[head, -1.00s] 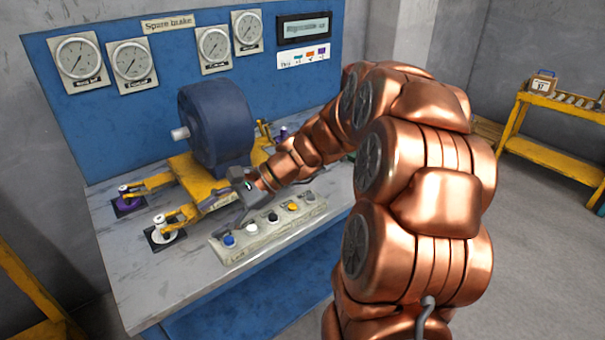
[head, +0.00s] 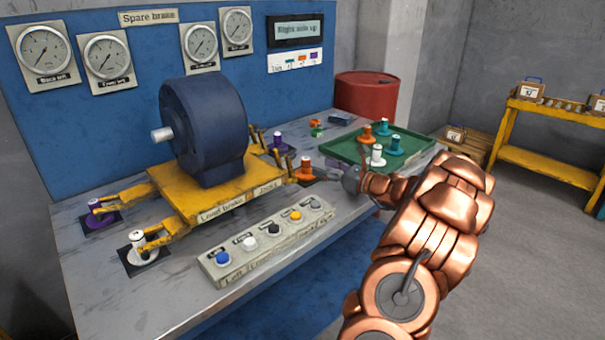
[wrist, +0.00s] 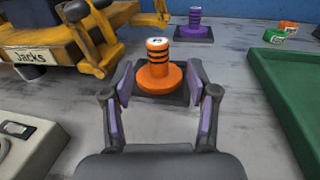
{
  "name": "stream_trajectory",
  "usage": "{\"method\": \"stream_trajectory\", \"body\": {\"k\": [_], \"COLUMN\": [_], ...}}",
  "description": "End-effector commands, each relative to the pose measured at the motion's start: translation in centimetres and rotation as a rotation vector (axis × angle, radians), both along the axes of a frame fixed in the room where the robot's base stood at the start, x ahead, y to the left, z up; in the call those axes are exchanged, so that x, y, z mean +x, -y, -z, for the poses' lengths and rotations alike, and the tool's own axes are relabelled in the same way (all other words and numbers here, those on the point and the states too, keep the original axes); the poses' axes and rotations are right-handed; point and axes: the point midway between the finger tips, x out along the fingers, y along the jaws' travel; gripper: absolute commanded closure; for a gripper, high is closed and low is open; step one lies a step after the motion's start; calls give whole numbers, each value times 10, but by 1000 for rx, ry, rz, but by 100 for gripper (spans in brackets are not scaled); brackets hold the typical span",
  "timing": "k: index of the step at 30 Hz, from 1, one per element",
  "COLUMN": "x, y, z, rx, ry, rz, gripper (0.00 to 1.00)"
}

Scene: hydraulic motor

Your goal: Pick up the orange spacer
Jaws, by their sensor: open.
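The orange spacer (head: 305,169), with dark bands and a wide base, stands upright on a dark square pad by the right end of the yellow jacks. In the wrist view the orange spacer (wrist: 156,72) is centred ahead, between and slightly beyond the fingertips. My gripper (wrist: 160,84) is open and empty, its purple-lined fingers on either side of the spacer's base; contact cannot be told. In the head view my gripper (head: 334,174) is just right of the spacer. Another orange spacer (head: 367,136) stands in the green tray (head: 428,139).
A yellow jack arm (wrist: 100,40) is close left of my gripper. A purple spacer (wrist: 195,18) stands behind the orange one. The button panel (head: 268,245) lies in front. A blue motor (head: 208,130) sits on the jacks. Bare table lies between pad and tray.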

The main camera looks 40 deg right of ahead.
Motion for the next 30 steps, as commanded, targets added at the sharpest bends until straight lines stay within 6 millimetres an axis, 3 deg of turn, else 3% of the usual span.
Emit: {"method": "stream_trajectory", "body": {"k": [21,30], "x": [65,69], "y": [-14,-14], "z": [-3,-4], "rx": [-2,-2], "ry": [-1,-1], "rz": [-3,-3], "gripper": [41,41]}}
